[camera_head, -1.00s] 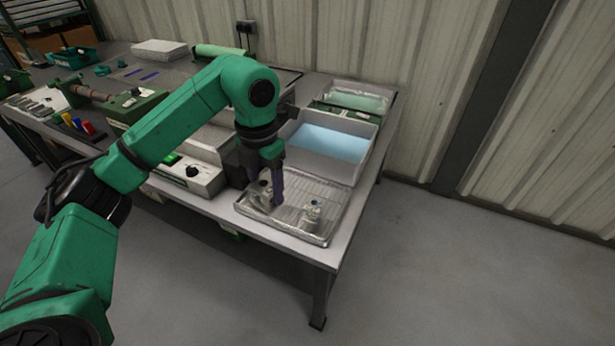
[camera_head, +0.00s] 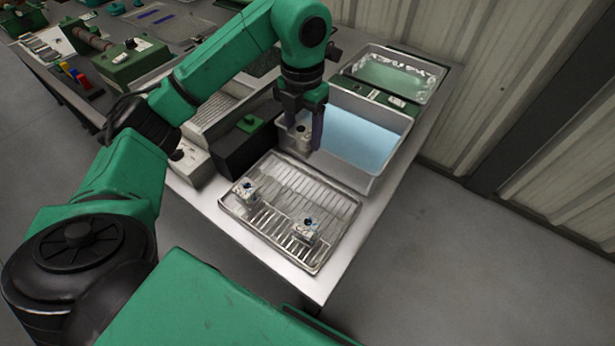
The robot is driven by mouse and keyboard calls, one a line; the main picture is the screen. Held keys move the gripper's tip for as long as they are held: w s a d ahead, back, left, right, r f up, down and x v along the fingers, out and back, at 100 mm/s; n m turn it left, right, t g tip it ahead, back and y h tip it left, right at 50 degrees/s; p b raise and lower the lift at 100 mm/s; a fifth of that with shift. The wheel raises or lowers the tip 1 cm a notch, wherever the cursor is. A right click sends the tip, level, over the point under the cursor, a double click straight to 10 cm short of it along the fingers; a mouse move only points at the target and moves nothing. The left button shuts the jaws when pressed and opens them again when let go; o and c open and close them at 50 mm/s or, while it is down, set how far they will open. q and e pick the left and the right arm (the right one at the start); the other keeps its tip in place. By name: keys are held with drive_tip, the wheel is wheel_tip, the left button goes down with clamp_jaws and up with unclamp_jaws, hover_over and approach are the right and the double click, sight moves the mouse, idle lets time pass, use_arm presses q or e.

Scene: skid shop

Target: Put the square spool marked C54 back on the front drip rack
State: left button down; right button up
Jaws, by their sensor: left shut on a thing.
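The front drip rack (camera_head: 274,240) is a shallow metal wire tray at the front corner of the bench. My left gripper (camera_head: 309,140) points down and is shut on a grey metal spool (camera_head: 301,134), beyond the rack's far edge and by the near wall of the blue bath. One finger hides part of this spool. Its marking, and C54 on any spool, is too small to read. My right gripper is not in view.
A white-walled bath (camera_head: 374,183) of blue liquid stands behind the rack. Another tray (camera_head: 400,75) with pale green liquid is further back. A black box (camera_head: 243,152) with a green top stands left of the rack. The rack's middle is bare.

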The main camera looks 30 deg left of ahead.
sight(304, 146)
use_arm(q)
wheel_tip(304, 146, down, 4)
drive_tip(key=shift+f, duration=0.1)
drive_tip(key=f, duration=0.6)
drive_tip(key=f+p, duration=0.1)
drive_tip(key=f, duration=0.4)
drive_tip(key=shift+w+f, duration=0.2)
drive_tip(key=shift+f, duration=0.2)
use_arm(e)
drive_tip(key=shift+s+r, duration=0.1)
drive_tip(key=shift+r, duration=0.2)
use_arm(q)
drive_tip(key=shift+f, duration=0.1)
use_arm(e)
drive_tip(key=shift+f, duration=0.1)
use_arm(q)
drive_tip(key=shift+c, duration=0.6)
unclamp_jaws()
